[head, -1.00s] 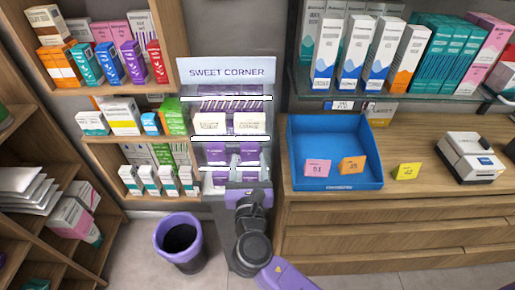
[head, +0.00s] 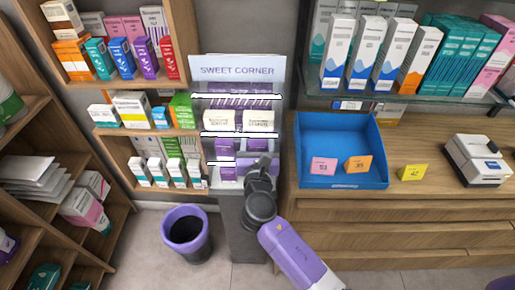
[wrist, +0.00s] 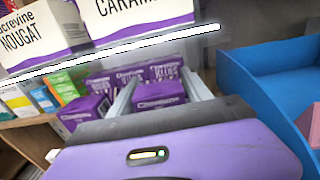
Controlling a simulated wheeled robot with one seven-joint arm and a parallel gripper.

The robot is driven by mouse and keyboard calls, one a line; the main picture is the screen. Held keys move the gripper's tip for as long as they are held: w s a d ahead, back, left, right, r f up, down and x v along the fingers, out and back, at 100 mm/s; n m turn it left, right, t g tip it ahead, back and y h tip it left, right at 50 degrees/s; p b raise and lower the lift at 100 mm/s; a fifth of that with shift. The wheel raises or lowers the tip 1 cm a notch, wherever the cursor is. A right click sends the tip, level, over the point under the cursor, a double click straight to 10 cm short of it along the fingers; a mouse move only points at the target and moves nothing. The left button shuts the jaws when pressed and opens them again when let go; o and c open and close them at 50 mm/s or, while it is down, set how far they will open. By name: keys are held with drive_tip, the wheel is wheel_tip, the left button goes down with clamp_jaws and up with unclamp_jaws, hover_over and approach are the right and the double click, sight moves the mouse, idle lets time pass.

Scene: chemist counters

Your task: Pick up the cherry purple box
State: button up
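The stand headed Sweet Corner (head: 237,71) holds purple boxes on its lowest shelf. In the wrist view one purple box (wrist: 160,92) lies between my fingers, its label too small to read surely as cherry. My gripper (wrist: 160,84) is open, one finger on each side of that box, with narrow gaps that I cannot judge exactly. Another purple box (wrist: 84,115) stands to the left, and more purple boxes (wrist: 133,76) stand behind. In the head view my gripper (head: 258,160) reaches into the lowest shelf and hides part of it.
White and purple nougat (wrist: 37,37) and caramel (wrist: 135,15) boxes sit on the shelf above my fingers, behind a pale shelf edge. A blue tray (head: 340,125) stands close on the right. A purple bin (head: 186,234) is on the floor at left.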

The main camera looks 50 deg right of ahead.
drive_tip(key=c, duration=1)
drive_tip(key=shift+o, duration=0.2)
